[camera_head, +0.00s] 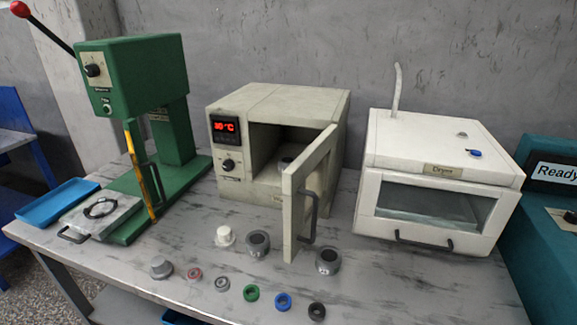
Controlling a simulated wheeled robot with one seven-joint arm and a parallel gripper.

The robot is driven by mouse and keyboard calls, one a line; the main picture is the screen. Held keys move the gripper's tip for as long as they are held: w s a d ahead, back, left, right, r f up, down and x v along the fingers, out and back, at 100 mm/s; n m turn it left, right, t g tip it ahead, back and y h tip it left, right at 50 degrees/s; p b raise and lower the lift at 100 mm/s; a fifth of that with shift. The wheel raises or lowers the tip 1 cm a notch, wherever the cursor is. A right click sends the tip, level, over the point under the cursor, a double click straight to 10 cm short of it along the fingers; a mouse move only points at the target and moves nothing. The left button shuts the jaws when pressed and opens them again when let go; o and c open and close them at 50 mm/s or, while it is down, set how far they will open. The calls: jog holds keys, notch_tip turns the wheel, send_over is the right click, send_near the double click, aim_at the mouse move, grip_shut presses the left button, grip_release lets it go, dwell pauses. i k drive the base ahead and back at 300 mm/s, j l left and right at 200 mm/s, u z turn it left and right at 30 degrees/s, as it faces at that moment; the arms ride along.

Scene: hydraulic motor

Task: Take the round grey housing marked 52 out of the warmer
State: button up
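The warmer (278,97) is a beige box in the middle of the table, with a red lit temperature display (225,128). Its door (306,190) stands open, swung out toward the front right, with a dark handle. A round grey housing (285,163) sits inside on the chamber floor, partly hidden by the door. Two similar grey housings stand outside on the table, one left of the door (257,244) and one right of it (328,261). No number 52 is readable on any of them. My gripper is not in view.
A green press (130,75) with a red-knobbed lever and a blue tray (57,202) stand left. A white dryer (440,150) with a closed front stands right. A white flanged part (224,236) and several small rings and parts lie along the table front.

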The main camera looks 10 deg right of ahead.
aim_at(282, 166)
jog(key=i+j, duration=0.25)
jog(key=j, duration=0.25)
jog(key=i+j+u, duration=0.1)
jog(key=i+j, duration=0.55)
jog(key=i, duration=0.15)
jog(key=i+l, duration=0.4)
jog(key=i, duration=0.25)
